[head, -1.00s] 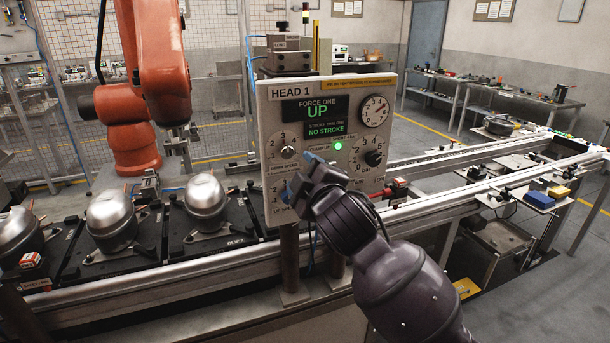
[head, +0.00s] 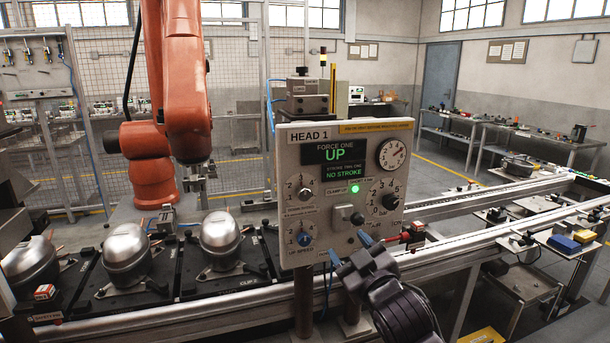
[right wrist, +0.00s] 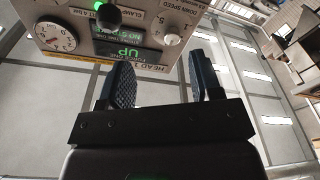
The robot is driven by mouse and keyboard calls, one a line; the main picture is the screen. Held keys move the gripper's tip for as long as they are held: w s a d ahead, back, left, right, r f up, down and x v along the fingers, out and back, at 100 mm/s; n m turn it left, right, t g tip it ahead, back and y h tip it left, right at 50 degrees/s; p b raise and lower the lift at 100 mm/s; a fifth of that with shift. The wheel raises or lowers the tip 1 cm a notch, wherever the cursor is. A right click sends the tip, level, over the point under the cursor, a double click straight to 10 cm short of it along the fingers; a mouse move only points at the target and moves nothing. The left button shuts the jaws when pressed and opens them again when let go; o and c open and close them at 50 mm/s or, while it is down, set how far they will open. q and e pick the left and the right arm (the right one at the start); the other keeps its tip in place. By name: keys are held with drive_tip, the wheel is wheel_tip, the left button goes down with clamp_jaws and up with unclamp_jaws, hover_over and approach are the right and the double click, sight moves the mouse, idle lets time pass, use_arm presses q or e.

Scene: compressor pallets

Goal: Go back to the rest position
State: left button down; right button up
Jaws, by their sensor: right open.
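My right gripper (head: 350,246) is open and empty just below the lower right edge of the HEAD 1 control panel (head: 290,165). Its two blue fingertips stand apart in the head view. In the right wrist view the open fingers (right wrist: 160,85) have nothing between them, and the panel (right wrist: 85,45) shows upside down beyond them. The panel's screen (head: 335,153) reads UP and NO STROKE, and a green lamp (head: 355,188) is lit. My left gripper does not show.
Metal compressors (head: 221,239) stand on black pallets (head: 190,283) left of the panel. A conveyor rail (head: 460,236) runs past it to the right. An orange robot arm (head: 187,90) stands behind.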

drive_tip(key=s+d+f+m+g+h, duration=0.1)
drive_tip(key=s+d+f+m, duration=0.1)
drive_tip(key=s+d+f, duration=0.35)
drive_tip(key=s+d+f+m+g+h, duration=0.1)
drive_tip(key=s+d+f+m+h, duration=0.15)
drive_tip(key=f, duration=0.55)
drive_tip(key=s+d+f+m+h, duration=0.1)
drive_tip(key=s+d+f+m, duration=0.2)
drive_tip(key=f, duration=0.4)
drive_tip(key=s+d+f+g+h, duration=0.1)
drive_tip(key=s+d+f+g, duration=0.1)
drive_tip(key=s+d+f, duration=0.2)
drive_tip(key=s+d+f+m+g+h, duration=0.1)
drive_tip(key=s+d+f, duration=0.3)
drive_tip(key=s+f, duration=0.6)
drive_tip(key=s+g, duration=0.1)
drive_tip(key=s, duration=0.2)
drive_tip(key=shift+s, duration=0.3)
drive_tip(key=shift+h, duration=0.25)
